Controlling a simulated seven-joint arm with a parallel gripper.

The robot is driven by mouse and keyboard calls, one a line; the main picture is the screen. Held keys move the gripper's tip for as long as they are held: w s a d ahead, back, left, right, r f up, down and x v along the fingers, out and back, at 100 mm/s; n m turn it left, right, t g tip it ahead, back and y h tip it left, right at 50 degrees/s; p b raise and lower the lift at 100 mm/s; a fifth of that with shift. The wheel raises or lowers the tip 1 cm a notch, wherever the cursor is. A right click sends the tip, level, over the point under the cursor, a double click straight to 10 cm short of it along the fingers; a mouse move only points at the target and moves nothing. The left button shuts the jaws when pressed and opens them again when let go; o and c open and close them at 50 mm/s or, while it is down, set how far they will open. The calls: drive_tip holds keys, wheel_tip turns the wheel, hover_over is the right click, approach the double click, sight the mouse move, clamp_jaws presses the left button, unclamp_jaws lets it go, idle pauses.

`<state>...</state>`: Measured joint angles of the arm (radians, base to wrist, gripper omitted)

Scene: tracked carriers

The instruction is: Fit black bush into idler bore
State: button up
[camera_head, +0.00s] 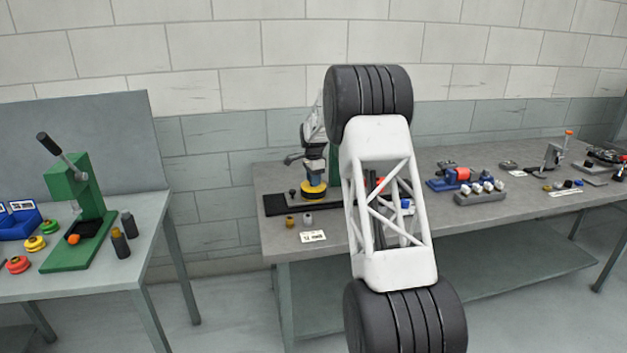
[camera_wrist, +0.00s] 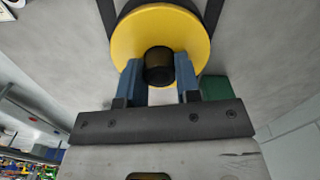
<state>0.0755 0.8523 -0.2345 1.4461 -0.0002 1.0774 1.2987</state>
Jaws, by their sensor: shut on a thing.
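The black bush (camera_wrist: 159,66) is between the blue fingertips of my gripper (camera_wrist: 158,80), which is shut on it. Behind it in the wrist view is the yellow idler (camera_wrist: 190,35), a round disc, with the bush over its middle. The bush hides the bore, and I cannot tell how deep, if at all, it sits in it. In the head view the yellow idler (camera_head: 313,194) rests on a dark flat base (camera_head: 280,206) on the grey bench, with my gripper (camera_head: 313,179) directly above it. The bush is not clear there.
A brass bush (camera_head: 290,221) and a grey bush (camera_head: 308,219) stand in front of the base, near a white label (camera_head: 313,237). A green part (camera_wrist: 216,88) is close to my right finger in the wrist view. My arm hides the bench's middle. A green press (camera_head: 75,210) stands on the left table.

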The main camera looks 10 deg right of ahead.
drive_tip(key=shift+f, duration=0.15)
drive_tip(key=o, duration=0.9)
drive_tip(key=shift+o, duration=0.2)
wheel_tip(320, 180, up, 12)
idle(0.4)
drive_tip(key=shift+r, duration=0.2)
idle(0.5)
